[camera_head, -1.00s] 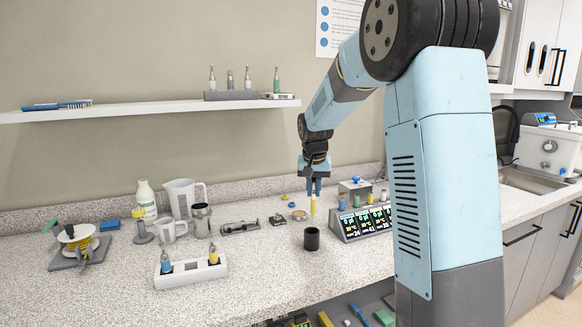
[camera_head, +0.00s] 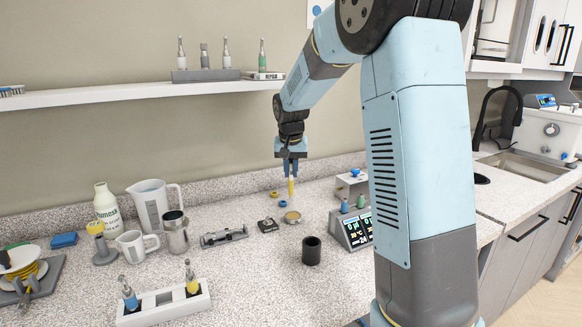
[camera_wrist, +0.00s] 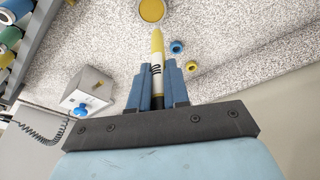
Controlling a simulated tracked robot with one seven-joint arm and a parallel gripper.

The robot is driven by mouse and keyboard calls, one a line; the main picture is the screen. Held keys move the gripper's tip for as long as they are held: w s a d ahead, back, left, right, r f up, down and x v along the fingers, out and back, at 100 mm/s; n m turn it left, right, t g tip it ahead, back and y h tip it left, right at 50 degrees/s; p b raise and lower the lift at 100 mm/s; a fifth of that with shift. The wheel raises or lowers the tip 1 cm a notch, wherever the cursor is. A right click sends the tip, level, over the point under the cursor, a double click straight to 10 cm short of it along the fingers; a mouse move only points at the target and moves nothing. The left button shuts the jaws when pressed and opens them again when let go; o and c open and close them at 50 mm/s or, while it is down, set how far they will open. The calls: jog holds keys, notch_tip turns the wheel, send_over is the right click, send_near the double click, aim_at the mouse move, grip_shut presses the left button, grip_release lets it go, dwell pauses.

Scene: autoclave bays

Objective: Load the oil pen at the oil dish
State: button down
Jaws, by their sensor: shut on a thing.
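My gripper (camera_head: 290,170) is shut on a slim yellow pen, which I take to be the oil pen (camera_head: 291,188), tip down. In the wrist view the pen (camera_wrist: 157,42) sits between the blue fingers (camera_wrist: 156,75). A small round dish with a yellow inside, likely the oil dish (camera_head: 292,217), lies on the speckled counter just below the pen in the head view. The dish (camera_wrist: 152,10) is also at the top edge of the wrist view, beyond the pen tip. The tip looks apart from the dish; its exact height is unclear.
A black cup (camera_head: 311,251) stands in front of the dish. A display unit (camera_head: 355,231) is to the right, a dark square block (camera_head: 268,225) to the left. Blue and yellow rings (camera_head: 274,194) lie behind. A white two-pen holder (camera_head: 163,305) stands front left.

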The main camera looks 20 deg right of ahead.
jog(key=f, duration=0.3)
jog(key=shift+d+f, duration=0.1)
jog(key=shift+d, duration=0.2)
jog(key=shift+s+f, duration=0.1)
jog(key=shift+f, duration=0.9)
jog(key=shift+f, duration=0.5)
dwell(1.2)
jog(key=shift+r, duration=3.55)
